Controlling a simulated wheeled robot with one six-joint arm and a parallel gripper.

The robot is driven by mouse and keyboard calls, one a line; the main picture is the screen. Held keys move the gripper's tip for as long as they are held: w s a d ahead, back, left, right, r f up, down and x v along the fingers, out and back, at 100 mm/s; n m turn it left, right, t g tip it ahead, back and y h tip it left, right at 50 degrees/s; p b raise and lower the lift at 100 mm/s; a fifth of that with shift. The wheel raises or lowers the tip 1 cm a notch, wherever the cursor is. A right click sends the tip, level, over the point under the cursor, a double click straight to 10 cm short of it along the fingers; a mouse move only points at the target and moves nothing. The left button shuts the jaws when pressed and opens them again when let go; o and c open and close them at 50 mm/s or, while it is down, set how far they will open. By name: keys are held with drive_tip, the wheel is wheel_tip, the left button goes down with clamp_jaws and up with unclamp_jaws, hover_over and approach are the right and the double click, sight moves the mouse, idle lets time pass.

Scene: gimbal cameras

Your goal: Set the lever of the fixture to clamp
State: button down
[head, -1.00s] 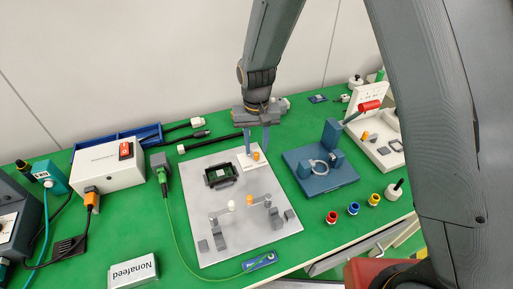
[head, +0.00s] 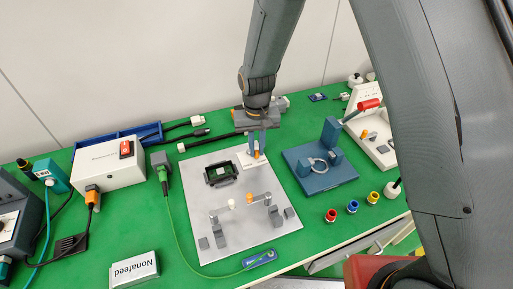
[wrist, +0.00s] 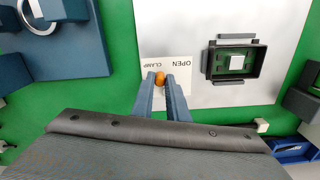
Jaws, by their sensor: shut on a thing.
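The fixture is a light grey plate (head: 208,165) on the green bench, with a white card (head: 246,160) at its far corner. In the wrist view the card (wrist: 182,68) reads OPEN and CLAMP. The lever's orange knob (head: 257,154) stands at this card. My gripper (head: 256,147) points down over it, and its two fingers are shut on the knob. The wrist view shows the knob (wrist: 160,79) between the fingertips (wrist: 161,82), on the CLAMP word's side. The lever's arm is hidden, so its exact setting cannot be told.
A black socket (head: 220,173) sits on the plate, with two toggle clamps (head: 218,234) nearer the front. A blue block fixture (head: 320,170) stands close on the right. Cables and a white power box (head: 110,165) lie to the left.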

sight(258, 150)
drive_tip(key=shift+w+d+n, duration=0.15)
drive_tip(key=shift+w+n, duration=0.1)
drive_tip(key=shift+n, duration=0.65)
drive_tip(key=c, duration=1.7)
unclamp_jaws()
drive_tip(key=shift+r, duration=0.1)
drive_tip(key=shift+r+b, duration=1.15)
drive_tip(key=shift+r, duration=2.7)
